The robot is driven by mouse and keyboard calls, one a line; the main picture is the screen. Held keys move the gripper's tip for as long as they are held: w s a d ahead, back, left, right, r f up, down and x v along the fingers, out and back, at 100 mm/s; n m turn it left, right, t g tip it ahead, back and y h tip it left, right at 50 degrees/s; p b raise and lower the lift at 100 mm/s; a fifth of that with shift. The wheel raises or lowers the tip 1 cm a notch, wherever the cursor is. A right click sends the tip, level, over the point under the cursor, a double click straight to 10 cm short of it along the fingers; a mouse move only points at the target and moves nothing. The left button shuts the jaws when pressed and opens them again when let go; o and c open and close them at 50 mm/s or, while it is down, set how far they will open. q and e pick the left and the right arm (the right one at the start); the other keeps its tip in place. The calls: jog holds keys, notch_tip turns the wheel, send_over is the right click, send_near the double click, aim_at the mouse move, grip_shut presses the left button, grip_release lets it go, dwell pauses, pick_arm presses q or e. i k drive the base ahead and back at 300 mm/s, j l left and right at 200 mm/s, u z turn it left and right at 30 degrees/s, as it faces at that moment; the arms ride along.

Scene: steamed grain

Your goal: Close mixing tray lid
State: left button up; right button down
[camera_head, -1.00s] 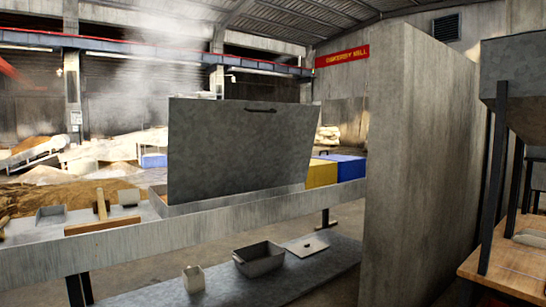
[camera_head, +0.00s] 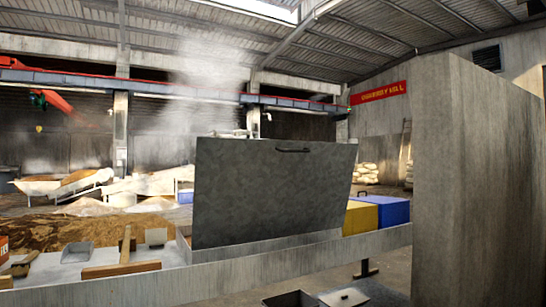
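The mixing tray lid (camera_head: 275,197) is a large grey metal panel with a dark handle (camera_head: 293,150) near its top edge. It stands raised, close to upright, so the lid is open. The mixing tray (camera_head: 330,237) shows only as a low metal rim below and beside the lid; its inside is mostly hidden. Neither of my grippers is in view.
The tray stands on a long grey bench (camera_head: 230,278). A metal scoop (camera_head: 77,252) and a wooden tool (camera_head: 122,269) lie left of it. Yellow (camera_head: 361,217) and blue (camera_head: 388,209) boxes are behind right. A tall concrete wall (camera_head: 465,190) blocks the right.

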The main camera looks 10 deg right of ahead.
aim_at(247, 190)
jog(key=i+l+u, duration=0.25)
jog(key=u, duration=0.2)
jog(key=i+l+u, duration=0.1)
jog(key=l+u, duration=0.4)
